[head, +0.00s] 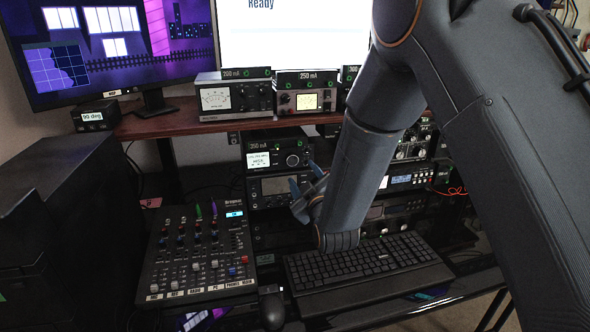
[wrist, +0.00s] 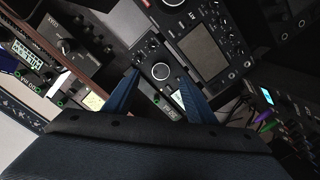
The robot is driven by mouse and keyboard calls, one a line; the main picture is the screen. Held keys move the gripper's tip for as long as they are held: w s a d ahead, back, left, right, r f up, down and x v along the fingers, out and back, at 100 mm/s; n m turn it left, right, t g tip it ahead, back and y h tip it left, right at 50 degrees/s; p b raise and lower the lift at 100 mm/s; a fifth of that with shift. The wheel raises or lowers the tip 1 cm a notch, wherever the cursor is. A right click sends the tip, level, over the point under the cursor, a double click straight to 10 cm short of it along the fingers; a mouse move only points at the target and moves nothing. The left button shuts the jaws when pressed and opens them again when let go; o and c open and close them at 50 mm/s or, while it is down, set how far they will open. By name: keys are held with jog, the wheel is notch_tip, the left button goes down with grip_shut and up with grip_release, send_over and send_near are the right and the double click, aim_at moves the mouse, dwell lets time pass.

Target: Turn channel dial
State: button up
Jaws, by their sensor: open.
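My gripper (head: 303,174) is open and empty, in front of the rack just below and right of the dial. I cannot tell whether a finger touches it. Which knob is labelled channel is too small to read.
A larger radio (head: 284,187) sits directly below. More units (head: 232,97) stand on the shelf above. A mixer (head: 198,255) lies left and a keyboard (head: 365,262) lies below my gripper. A monitor (head: 110,50) stands at the upper left.

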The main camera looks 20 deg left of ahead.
aim_at(293, 161)
jog(key=shift+s+a+r+p+x, duration=0.1)
jog(key=shift+p+x, duration=0.15)
jog(key=shift+x, duration=1.1)
jog(key=shift+s+a+r+p+x, duration=0.15)
jog(key=shift+p+x, duration=0.15)
jog(key=shift+x, duration=1.05)
jog(key=shift+w+a+r+p+x, duration=0.1)
jog(key=shift+p+x, duration=0.15)
jog(key=shift+x, duration=1.1)
jog(key=shift+y, duration=0.3)
jog(key=c, duration=1)
